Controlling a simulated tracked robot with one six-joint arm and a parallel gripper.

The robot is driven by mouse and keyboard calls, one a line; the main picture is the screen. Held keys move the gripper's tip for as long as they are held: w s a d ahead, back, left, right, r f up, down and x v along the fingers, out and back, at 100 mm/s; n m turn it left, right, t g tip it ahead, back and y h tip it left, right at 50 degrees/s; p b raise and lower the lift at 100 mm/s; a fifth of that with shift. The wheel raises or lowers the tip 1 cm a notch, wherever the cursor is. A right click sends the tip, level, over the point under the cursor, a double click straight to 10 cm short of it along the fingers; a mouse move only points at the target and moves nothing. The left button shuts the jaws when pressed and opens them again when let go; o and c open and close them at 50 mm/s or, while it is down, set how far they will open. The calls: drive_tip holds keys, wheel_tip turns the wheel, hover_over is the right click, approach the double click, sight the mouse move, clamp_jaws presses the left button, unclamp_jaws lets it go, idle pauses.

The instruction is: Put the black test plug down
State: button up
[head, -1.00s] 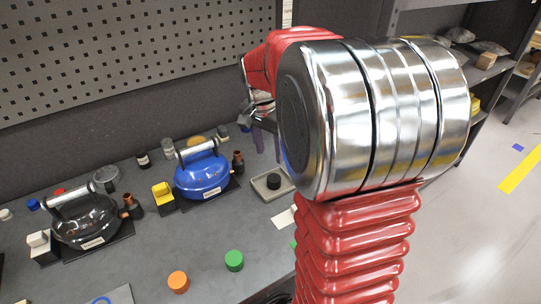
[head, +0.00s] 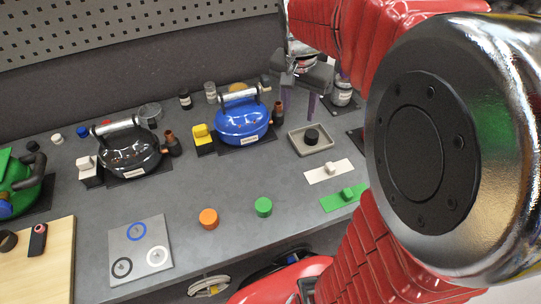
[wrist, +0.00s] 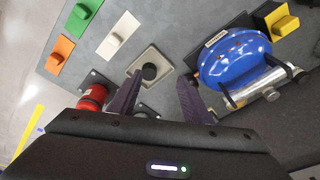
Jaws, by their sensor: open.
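The black test plug (head: 312,136) is a short black cylinder with a narrower top, standing upright in a shallow grey tray (head: 296,146). It also shows in the wrist view (wrist: 149,71), in the tray (wrist: 136,64). My gripper (head: 299,106) is open, with its purple fingers pointing down over the bench behind the tray. In the wrist view, my gripper (wrist: 159,85) has its fingers apart with nothing held between them. The plug is beyond the fingertips and appears clear of them.
A blue compressor (head: 242,122) and yellow block (head: 203,139) stand left of the tray. White (head: 322,172) and green (head: 340,199) plates lie in front. A black compressor (head: 128,152) is farther left. A red cylinder (wrist: 93,96) shows in the wrist view. Bench between orange and green caps is clear.

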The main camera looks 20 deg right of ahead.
drive_tip(key=s+a+r+n+t+y, duration=0.1)
drive_tip(key=s+a+n+t, duration=0.2)
drive_tip(key=s+a+n, duration=0.8)
drive_tip(key=s+a, duration=0.3)
drive_tip(key=a, duration=0.1)
drive_tip(key=shift+s+r+t+y, duration=0.2)
drive_tip(key=shift+r+t+y, duration=0.1)
drive_tip(key=shift+r+t, duration=0.1)
